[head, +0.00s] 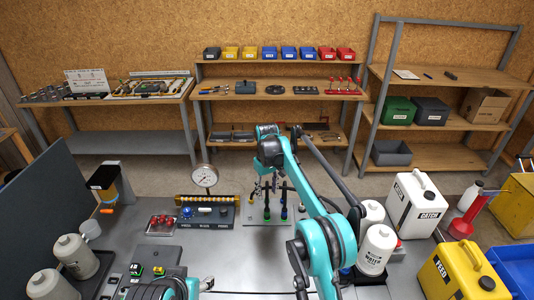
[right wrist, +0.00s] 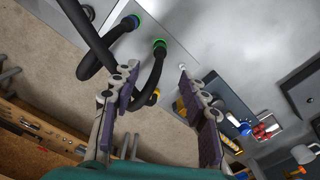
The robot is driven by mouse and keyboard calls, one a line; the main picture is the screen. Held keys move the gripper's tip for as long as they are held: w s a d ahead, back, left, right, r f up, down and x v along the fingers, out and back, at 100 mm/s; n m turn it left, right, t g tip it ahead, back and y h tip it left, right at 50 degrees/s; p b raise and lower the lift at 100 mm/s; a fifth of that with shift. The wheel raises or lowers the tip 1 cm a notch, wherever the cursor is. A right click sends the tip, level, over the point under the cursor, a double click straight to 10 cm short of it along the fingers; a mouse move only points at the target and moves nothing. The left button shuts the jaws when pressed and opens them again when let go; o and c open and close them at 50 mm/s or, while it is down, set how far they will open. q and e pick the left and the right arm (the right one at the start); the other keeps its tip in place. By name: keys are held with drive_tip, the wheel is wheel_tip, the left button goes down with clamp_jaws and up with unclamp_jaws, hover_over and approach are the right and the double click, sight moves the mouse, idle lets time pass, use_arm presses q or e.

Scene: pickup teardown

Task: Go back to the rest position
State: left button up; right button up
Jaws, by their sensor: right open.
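My right gripper (head: 265,180) is over the far edge of the grey workbench (head: 235,262), partly hidden by its own arm. In the right wrist view its fingers (right wrist: 157,82) are spread apart, with nothing clamped between them.
A pressure gauge (head: 204,177) stands behind a control panel (head: 208,213). White bottles (head: 376,250), a CATCH canister (head: 413,203) and a yellow FEED canister (head: 460,272) crowd the right side. A dark screen (head: 48,217) stands left. Bare bench lies at front centre.

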drive_tip(key=s+d+r+m+t+b, duration=0.2)
drive_tip(key=s+d+r+b, duration=0.1)
drive_tip(key=s+d+r, duration=0.4)
drive_tip(key=s+d+r+m+t+b, duration=0.1)
drive_tip(key=s+d+r+t+b, duration=0.2)
drive_tip(key=s, duration=0.6)
drive_tip(key=s+d+f+m+b, duration=0.1)
drive_tip(key=s+d+f, duration=0.1)
drive_tip(key=s+f, duration=0.2)
drive_tip(key=s+d+f+m+t+b, duration=0.1)
drive_tip(key=s+d+f, duration=0.2)
drive_tip(key=s, duration=0.8)
drive_tip(key=s+d+f+m+t+b, duration=0.1)
drive_tip(key=s+d+f+b, duration=0.1)
drive_tip(key=s+f, duration=0.4)
drive_tip(key=shift+s+d+f, duration=0.2)
drive_tip(key=shift+s+d, duration=0.2)
drive_tip(key=shift+s, duration=0.45)
